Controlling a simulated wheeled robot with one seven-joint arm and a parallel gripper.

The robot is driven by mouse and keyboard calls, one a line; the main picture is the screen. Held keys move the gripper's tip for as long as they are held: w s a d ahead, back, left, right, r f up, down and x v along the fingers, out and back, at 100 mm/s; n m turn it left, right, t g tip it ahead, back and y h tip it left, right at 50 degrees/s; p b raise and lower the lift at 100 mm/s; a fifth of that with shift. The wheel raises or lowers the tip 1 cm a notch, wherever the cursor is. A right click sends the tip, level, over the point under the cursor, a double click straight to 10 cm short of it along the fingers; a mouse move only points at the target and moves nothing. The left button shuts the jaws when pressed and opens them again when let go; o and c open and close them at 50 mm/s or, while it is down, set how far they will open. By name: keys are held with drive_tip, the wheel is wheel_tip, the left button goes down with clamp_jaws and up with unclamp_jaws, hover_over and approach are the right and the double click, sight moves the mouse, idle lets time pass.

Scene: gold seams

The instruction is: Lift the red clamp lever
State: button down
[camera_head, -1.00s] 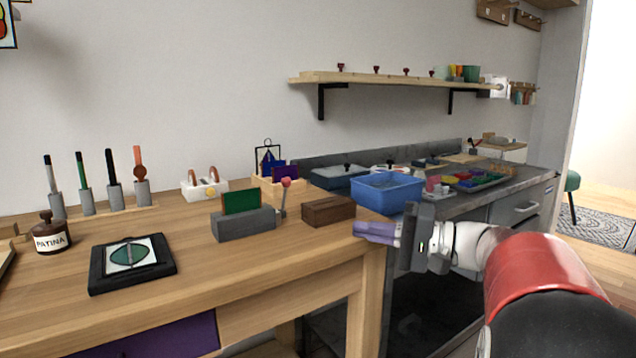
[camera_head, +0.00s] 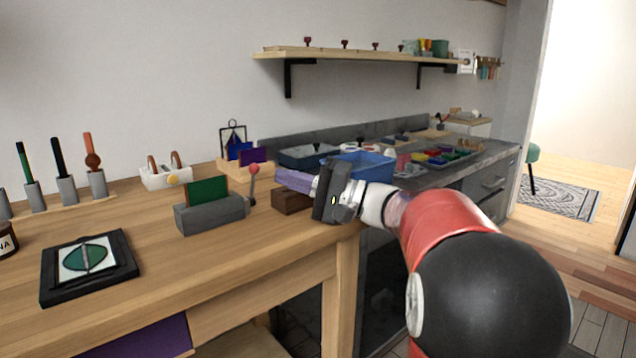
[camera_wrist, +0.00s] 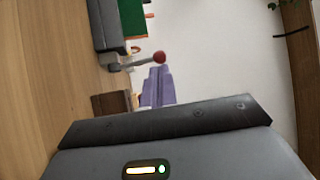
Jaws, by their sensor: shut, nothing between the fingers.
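The clamp lever is a grey rod with a red ball knob (camera_head: 253,169), on the right end of a grey clamp block (camera_head: 212,212) that holds a green plate (camera_head: 208,190). The lever stands roughly upright. My gripper (camera_head: 282,180) has purple fingers that point left towards the lever, a little to the right of the knob and apart from it. In the wrist view the red knob (camera_wrist: 159,57) shows just beyond the tips of my gripper (camera_wrist: 158,72), with the lever rod (camera_wrist: 135,63) behind it. The fingers are together and empty.
A dark wooden block (camera_head: 290,201) sits just below my fingers. A blue bin (camera_head: 362,166) stands behind my gripper. A wooden holder (camera_head: 246,169) is behind the lever. A black tray (camera_head: 120,262) lies to the front left, with bare wooden tabletop around it.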

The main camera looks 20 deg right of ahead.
sight(253, 184)
drive_tip(key=shift+x, duration=1.55)
drive_tip(key=shift+w+a+r+b, duration=0.3)
drive_tip(key=shift+w+a, duration=0.2)
drive_tip(key=shift+w, duration=0.25)
